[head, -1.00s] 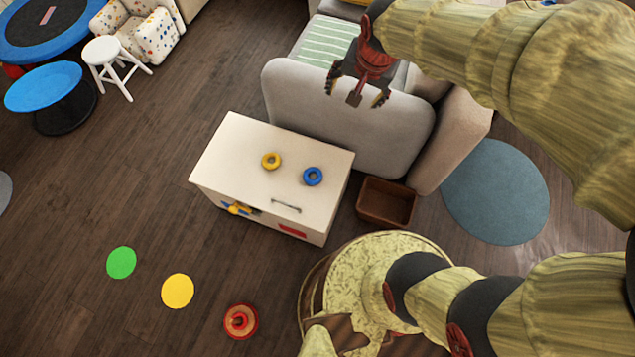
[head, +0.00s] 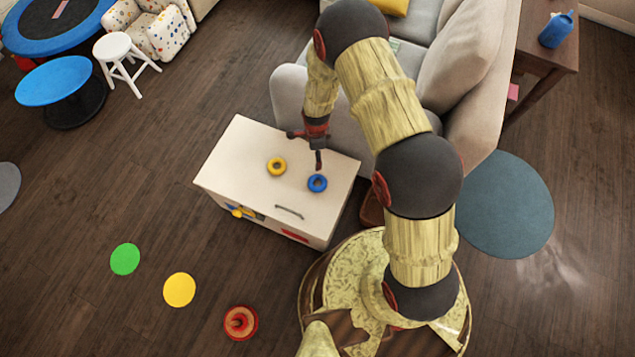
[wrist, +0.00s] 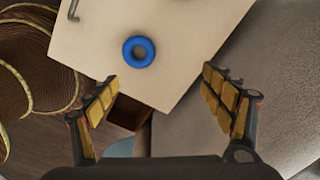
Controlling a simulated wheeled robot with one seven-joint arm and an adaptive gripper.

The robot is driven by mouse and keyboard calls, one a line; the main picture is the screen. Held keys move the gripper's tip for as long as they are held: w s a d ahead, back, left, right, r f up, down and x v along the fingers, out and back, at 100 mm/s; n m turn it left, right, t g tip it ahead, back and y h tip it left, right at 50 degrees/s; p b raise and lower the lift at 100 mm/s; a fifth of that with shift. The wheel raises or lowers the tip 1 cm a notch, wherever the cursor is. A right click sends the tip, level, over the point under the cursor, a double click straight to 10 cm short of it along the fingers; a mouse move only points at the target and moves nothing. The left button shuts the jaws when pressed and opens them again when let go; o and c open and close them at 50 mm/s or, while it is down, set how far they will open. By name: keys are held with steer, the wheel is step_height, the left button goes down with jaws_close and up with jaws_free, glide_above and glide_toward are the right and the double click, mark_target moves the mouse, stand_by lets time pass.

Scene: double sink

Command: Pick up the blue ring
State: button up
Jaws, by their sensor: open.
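The blue ring (head: 317,183) lies flat on the white cabinet top, near its right end. In the wrist view the blue ring (wrist: 139,52) shows beyond the fingertips, left of the middle between them. My gripper (head: 318,160) is above the cabinet, close to the ring in the head view and apart from it. In the wrist view my gripper (wrist: 158,80) has its two padded fingers wide apart with nothing between them.
A yellow ring (head: 276,166) lies on the white cabinet (head: 240,160), left of the blue ring. A grey sofa (head: 290,90) stands right behind the cabinet. A brown bin (head: 372,208) is partly hidden by my arm. Floor left of the cabinet is open.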

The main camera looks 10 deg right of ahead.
mark_target(318, 184)
steer(key=s+f, duration=0.1)
steer(key=f, duration=0.3)
steer(key=s+f+m, duration=0.1)
steer(key=s+f, duration=0.1)
steer(key=f, duration=0.2)
steer(key=s+f+m, duration=0.1)
steer(key=f, duration=0.3)
steer(key=shift+s+a+f+g, duration=0.1)
steer(key=shift+s+a+g, duration=0.1)
steer(key=shift+g, duration=0.1)
steer(key=f+b, duration=0.1)
steer(key=f, duration=0.1)
steer(key=f+b, duration=0.2)
steer(key=f, duration=0.1)
steer(key=shift+w+d+f, duration=0.1)
steer(key=shift+d+f, duration=0.2)
steer(key=shift+r, duration=0.1)
steer(key=shift+c, duration=0.6)
steer(key=c, duration=1.1)
steer(key=shift+o, duration=0.2)
steer(key=shift+r, duration=0.1)
